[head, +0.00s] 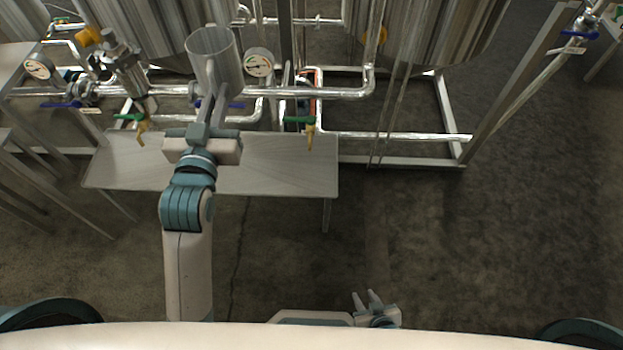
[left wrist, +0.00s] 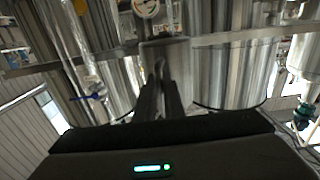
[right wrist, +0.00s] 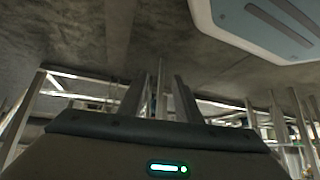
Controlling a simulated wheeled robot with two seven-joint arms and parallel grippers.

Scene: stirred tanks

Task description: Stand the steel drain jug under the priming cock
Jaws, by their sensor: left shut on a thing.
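The steel jug (head: 213,58) is an open-topped grey cylinder, raised above the bench in the head view. My left gripper (head: 211,100) is shut on its near side; the jug also shows beyond the fingers in the left wrist view (left wrist: 166,60). Two small cocks with green levers and brass-coloured spouts hang over the bench, one on the left (head: 141,126) and one on the right (head: 309,130). I cannot tell which is the priming cock. The jug is between them, under neither. My right gripper (head: 370,298) is open and empty, low near my base.
A low grey bench (head: 280,170) runs below the pipes, its right part clear. Steel pipes, a pressure gauge (head: 259,64) and blue-handled valves crowd behind it. Large steel tanks (head: 430,30) stand at the back. The floor to the right (head: 500,240) is free.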

